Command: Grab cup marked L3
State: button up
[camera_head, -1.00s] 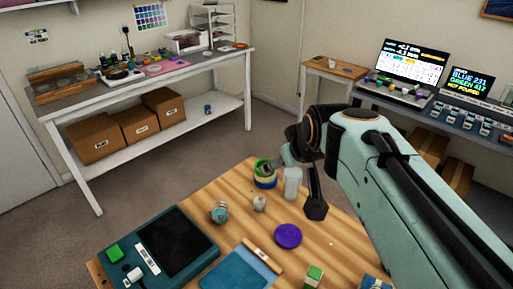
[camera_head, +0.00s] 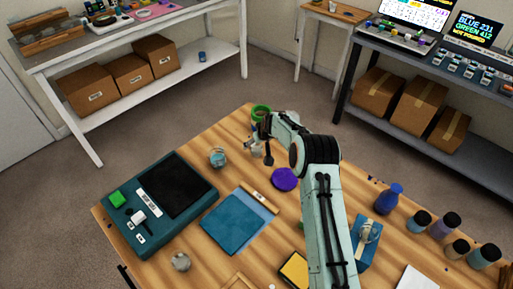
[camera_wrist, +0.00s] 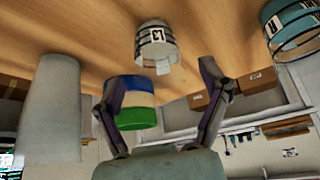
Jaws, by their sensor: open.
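The cup marked L3 (camera_wrist: 155,45) shows in the wrist view as a small clear cup with dark bands and a white label, its lettering upside down. It stands on the wooden table, just beyond my fingertips and roughly between them. My gripper (camera_wrist: 161,74) is open, with nothing held between its fingers. In the head view my gripper (camera_head: 256,132) is at the table's far end, and it and the arm largely hide the cup there.
Stacked blue, cream and green rolls (camera_wrist: 133,100) stand close by my left finger in the wrist view. A pale cylinder (camera_wrist: 52,105) is at left. A teal-banded labelled cup (camera_wrist: 291,25) is at right. A purple disc (camera_head: 285,180) lies near the arm.

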aim_at(254, 145)
jog(key=shift+x, duration=1.55)
jog(key=shift+c, duration=0.3)
jog(key=c, duration=1.1)
